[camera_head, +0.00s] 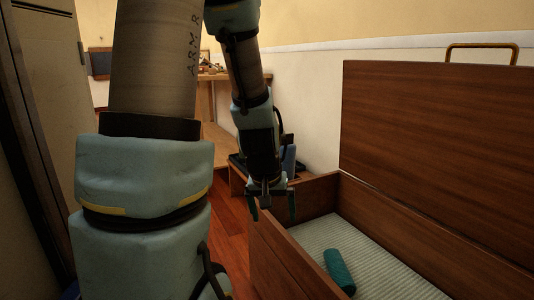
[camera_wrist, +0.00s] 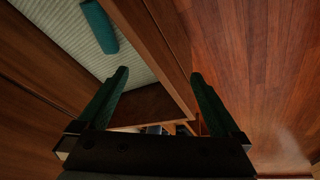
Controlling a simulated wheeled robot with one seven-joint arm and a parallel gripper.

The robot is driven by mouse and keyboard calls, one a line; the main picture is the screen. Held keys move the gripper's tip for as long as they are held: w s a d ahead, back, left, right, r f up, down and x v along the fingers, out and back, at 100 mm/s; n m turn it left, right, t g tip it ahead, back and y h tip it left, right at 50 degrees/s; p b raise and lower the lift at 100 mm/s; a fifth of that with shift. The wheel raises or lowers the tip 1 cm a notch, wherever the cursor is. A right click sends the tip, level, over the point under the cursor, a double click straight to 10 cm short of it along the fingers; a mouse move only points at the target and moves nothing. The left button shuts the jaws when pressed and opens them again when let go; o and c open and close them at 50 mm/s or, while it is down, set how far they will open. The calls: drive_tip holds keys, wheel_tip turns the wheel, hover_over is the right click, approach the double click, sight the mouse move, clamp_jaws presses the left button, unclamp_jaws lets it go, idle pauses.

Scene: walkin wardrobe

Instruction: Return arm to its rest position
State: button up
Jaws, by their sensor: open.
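My gripper (camera_head: 271,203) hangs pointing down near the far left corner of an open wooden chest (camera_head: 290,265). Its two dark green fingers are apart with nothing between them. In the wrist view my gripper (camera_wrist: 160,82) is also open and empty, over the chest's front wall (camera_wrist: 155,50). My arm runs up the left half of the head view and hides part of the scene.
A teal cylinder (camera_head: 340,271) lies on the striped lining (camera_head: 385,277) inside the chest. The raised wooden lid (camera_head: 435,140) stands along the right. A wooden desk (camera_head: 215,135) is farther back. Bare wooden floor (camera_head: 230,240) shows left of the chest.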

drive_tip(key=s+a+r+g+y+p, duration=0.1)
drive_tip(key=s+a+r, duration=0.1)
drive_tip(key=s+a, duration=0.15)
drive_tip(key=s+a+r+g+p, duration=0.1)
drive_tip(key=s+a+r, duration=0.15)
drive_tip(key=a, duration=0.25)
wheel_tip(320, 180, up, 36)
drive_tip(key=p, duration=3.6)
drive_tip(key=shift+w+d+r+p, duration=0.15)
drive_tip(key=shift+w+r+p, duration=0.05)
drive_tip(key=shift+r+p, duration=0.1)
drive_tip(key=shift+f, duration=0.1)
